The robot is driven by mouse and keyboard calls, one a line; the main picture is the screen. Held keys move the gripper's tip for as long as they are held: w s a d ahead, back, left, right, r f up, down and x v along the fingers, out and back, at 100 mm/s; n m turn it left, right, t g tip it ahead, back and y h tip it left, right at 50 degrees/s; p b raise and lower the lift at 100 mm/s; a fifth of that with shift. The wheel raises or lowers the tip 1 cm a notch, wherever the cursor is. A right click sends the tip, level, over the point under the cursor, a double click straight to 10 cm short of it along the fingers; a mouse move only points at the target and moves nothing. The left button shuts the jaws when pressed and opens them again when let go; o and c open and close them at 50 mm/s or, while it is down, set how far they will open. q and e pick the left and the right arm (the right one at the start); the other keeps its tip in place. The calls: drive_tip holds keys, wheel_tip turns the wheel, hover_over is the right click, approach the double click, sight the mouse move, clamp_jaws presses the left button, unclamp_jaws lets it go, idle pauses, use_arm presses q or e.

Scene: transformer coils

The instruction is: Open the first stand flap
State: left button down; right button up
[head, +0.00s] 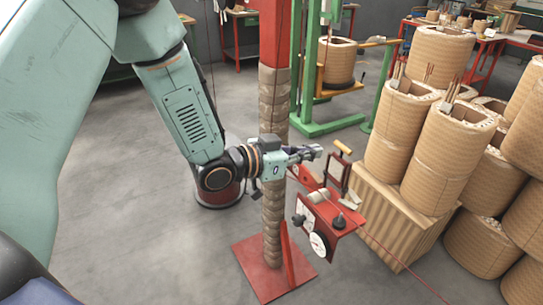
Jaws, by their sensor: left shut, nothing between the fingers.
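The stand is a red post (273,40) wrapped in brown material lower down, on a red base plate (272,267). A small red bracket (345,222) with dials and a black knob sticks out from its right side. Above the bracket is a dark red frame-like part (337,172) with a wooden handle (342,147), perhaps the flap; I cannot tell for sure. My left gripper (312,153) is shut and empty. It reaches across the post and points right, its tip just left of the wooden handle, with contact unclear. My right gripper is out of view.
Several large tan wrapped coils (437,150) stand stacked on the right, some on a ribbed tan box (392,215). A green frame (330,127) holding a coil stands behind the post. A thin red cable runs across the floor at lower right. Grey floor (130,200) is free at left.

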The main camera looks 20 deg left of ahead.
use_arm(q)
drive_tip(key=p+v, duration=0.1)
drive_tip(key=v, duration=0.7)
drive_tip(key=shift+r, duration=0.2)
drive_tip(key=shift+s, duration=0.15)
drive_tip(key=s+a+f+n+g+y+b, duration=0.1)
drive_tip(key=s+f+n+g+y, duration=0.3)
drive_tip(key=f, duration=0.7)
drive_tip(key=s+a+f+n+g+y+b, duration=0.2)
drive_tip(key=s+f+n+y, duration=0.15)
drive_tip(key=s+f, duration=0.5)
drive_tip(key=s+f+g+y+b, duration=0.2)
drive_tip(key=s+f+g+b, duration=0.2)
drive_tip(key=s+f, duration=1.2)
drive_tip(key=s+a+g, duration=0.1)
drive_tip(key=s+g, duration=0.1)
drive_tip(key=s, duration=0.1)
